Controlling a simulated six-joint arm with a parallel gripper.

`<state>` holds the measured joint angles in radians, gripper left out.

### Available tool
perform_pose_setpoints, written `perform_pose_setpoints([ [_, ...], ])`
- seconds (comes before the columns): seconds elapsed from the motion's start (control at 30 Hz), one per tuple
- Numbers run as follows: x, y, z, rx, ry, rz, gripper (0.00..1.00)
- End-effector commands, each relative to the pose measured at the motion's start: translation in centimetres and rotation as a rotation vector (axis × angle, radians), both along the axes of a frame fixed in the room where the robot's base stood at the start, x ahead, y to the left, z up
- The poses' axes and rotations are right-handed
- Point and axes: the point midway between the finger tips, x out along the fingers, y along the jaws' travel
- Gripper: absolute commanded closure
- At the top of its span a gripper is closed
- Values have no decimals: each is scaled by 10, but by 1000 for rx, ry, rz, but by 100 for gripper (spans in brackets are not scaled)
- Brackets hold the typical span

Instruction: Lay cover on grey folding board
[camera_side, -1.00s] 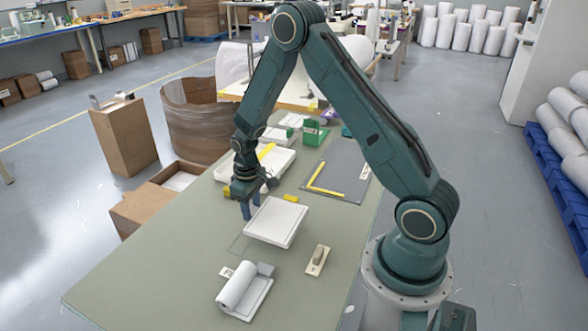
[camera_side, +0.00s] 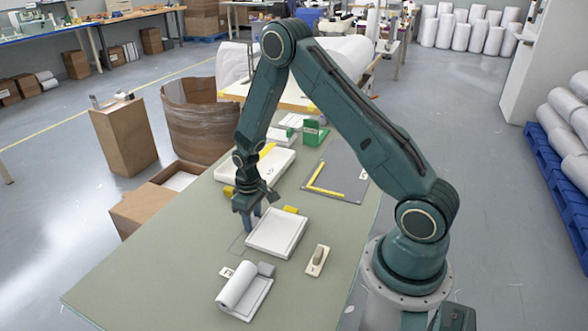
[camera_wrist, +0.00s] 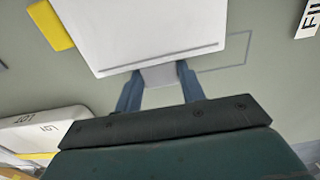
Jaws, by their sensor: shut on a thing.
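A flat white cover (camera_side: 277,233) with a raised edge is in the front middle of the green table in the side view. My gripper (camera_side: 253,220) is at its left side, pointing down. In the wrist view, the two blue fingers (camera_wrist: 159,92) are shut on a pale tab (camera_wrist: 160,76) at the near edge of the white cover (camera_wrist: 150,32). I cannot tell whether the cover touches the table. The grey folding board (camera_side: 350,188) lies farther back to the right, flat, with a yellow L-shaped strip on it.
A yellow block (camera_side: 291,210) is at the cover's far edge. A white roll on a tray (camera_side: 240,292) is in front, and a small holder (camera_side: 317,261) is at the right. A white box (camera_side: 262,164) stands behind my gripper. The table's left front is clear.

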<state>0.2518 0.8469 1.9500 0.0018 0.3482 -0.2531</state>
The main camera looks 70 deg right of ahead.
Motion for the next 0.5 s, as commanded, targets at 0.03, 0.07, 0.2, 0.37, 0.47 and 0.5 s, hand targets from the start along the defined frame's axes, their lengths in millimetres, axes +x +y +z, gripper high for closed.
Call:
perform_pose_setpoints([
  [0.03, 0, 0, 0, 0, 0, 0, 93],
  [0.07, 0, 0, 0, 0, 0, 0, 93],
  [0.2, 0, 0, -2, 0, 0, 0, 55],
  [0.37, 0, 0, -2, 0, 0, 0, 39],
  [0.47, 0, 0, -2, 0, 0, 0, 39],
  [0.5, 0, 0, -2, 0, 0, 0, 39],
])
